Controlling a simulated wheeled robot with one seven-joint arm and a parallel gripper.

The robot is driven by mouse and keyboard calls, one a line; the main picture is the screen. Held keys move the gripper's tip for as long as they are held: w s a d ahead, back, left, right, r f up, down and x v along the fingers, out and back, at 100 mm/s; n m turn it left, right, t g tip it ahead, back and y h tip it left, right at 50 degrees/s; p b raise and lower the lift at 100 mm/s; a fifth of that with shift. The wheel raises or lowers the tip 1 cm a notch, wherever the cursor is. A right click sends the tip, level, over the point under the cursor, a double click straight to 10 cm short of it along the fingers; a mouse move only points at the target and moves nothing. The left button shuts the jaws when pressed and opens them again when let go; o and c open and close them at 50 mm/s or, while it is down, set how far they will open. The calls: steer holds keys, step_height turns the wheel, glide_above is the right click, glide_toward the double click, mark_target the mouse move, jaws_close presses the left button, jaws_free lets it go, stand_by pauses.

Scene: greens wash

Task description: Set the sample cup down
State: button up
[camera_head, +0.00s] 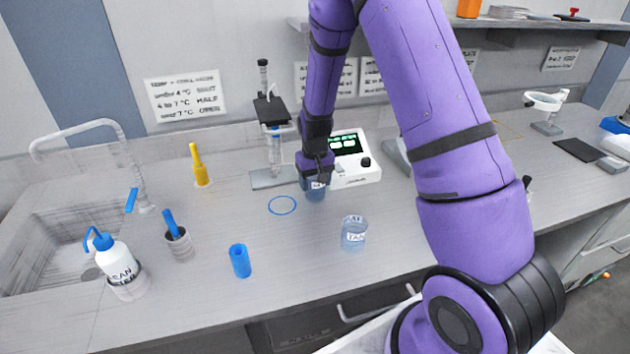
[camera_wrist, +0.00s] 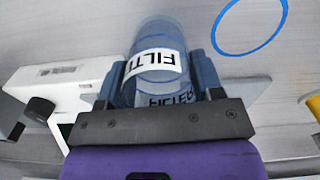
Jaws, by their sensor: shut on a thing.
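The sample cup (camera_wrist: 152,62) is a clear bluish cup with a white label reading FILTER in the wrist view. My gripper (camera_wrist: 158,85) is shut on it, with a blue-grey finger on each side. In the head view the cup (camera_head: 315,189) hangs below my gripper (camera_head: 316,172), close to the bench; I cannot tell whether it touches. A blue ring (camera_head: 282,205) marked on the bench lies just left of the cup and is empty. The ring also shows in the wrist view (camera_wrist: 222,45), beside the cup.
A white instrument (camera_head: 357,170) stands right behind the cup, and a stand (camera_head: 272,177) is behind left. A second labelled cup (camera_head: 354,233) sits in front. A blue tube (camera_head: 240,261), wash bottle (camera_head: 117,260) and sink are left. Bench around the ring is clear.

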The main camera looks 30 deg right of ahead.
steer(key=shift+f, duration=0.1)
steer(key=o, duration=0.6)
